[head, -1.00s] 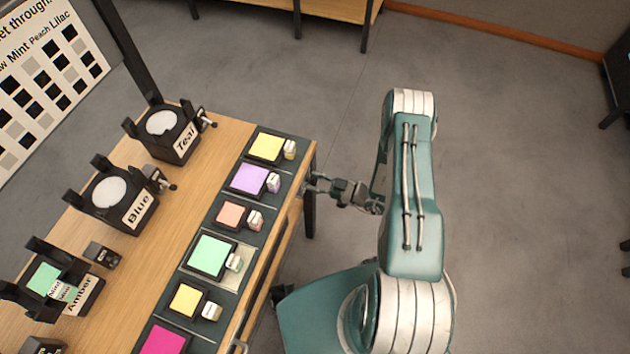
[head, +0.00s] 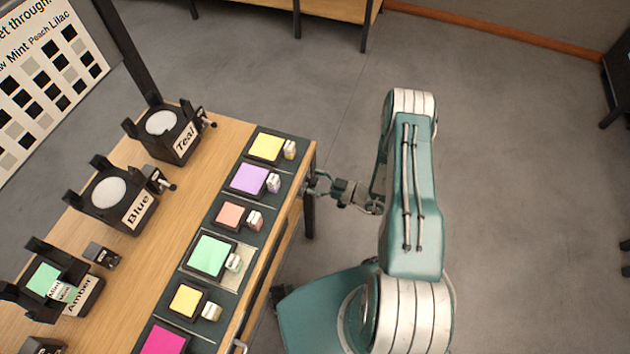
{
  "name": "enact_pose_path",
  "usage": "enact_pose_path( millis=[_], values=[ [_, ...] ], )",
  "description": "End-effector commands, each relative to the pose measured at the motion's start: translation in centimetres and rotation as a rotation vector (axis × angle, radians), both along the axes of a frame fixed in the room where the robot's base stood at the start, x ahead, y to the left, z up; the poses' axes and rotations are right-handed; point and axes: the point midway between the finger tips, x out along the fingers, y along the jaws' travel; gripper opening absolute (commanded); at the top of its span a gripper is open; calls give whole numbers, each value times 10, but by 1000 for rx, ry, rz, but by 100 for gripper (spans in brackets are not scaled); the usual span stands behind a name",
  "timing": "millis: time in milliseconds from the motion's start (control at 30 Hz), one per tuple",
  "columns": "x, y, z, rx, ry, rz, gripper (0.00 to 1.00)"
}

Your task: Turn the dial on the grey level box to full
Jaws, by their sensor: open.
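My gripper (head: 314,184) is open and empty, just off the right edge of the wooden table (head: 185,222), beside the row of colour tiles. No box is clearly readable as the grey level box, and no dial setting can be read. A small dark box (head: 102,255) with a pale mark stands on the table between the stands labelled Blue (head: 122,205) and Amber (head: 75,293). The Blue stand and the Teal stand (head: 172,140) each have a dark fitting with a small lever on the right side.
A dark strip along the table's right side holds yellow (head: 266,148), lilac (head: 249,180), peach, mint (head: 210,255) and other tiles with small pale blocks. A chart board (head: 45,85) stands at the upper left.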

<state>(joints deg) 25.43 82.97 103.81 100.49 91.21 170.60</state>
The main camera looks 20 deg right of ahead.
Motion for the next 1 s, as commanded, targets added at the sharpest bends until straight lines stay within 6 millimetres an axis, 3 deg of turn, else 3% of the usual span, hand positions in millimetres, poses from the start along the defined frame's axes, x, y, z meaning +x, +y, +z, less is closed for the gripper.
enact_pose_path(
  millis=[167, 633, 1000],
  values=[
    [-9, -15, 0, 1, 1, -6, 82],
    [-59, -84, -1, 0, 1, -5, 82],
    [-70, -97, -2, 0, 1, 0, 82]
  ],
)
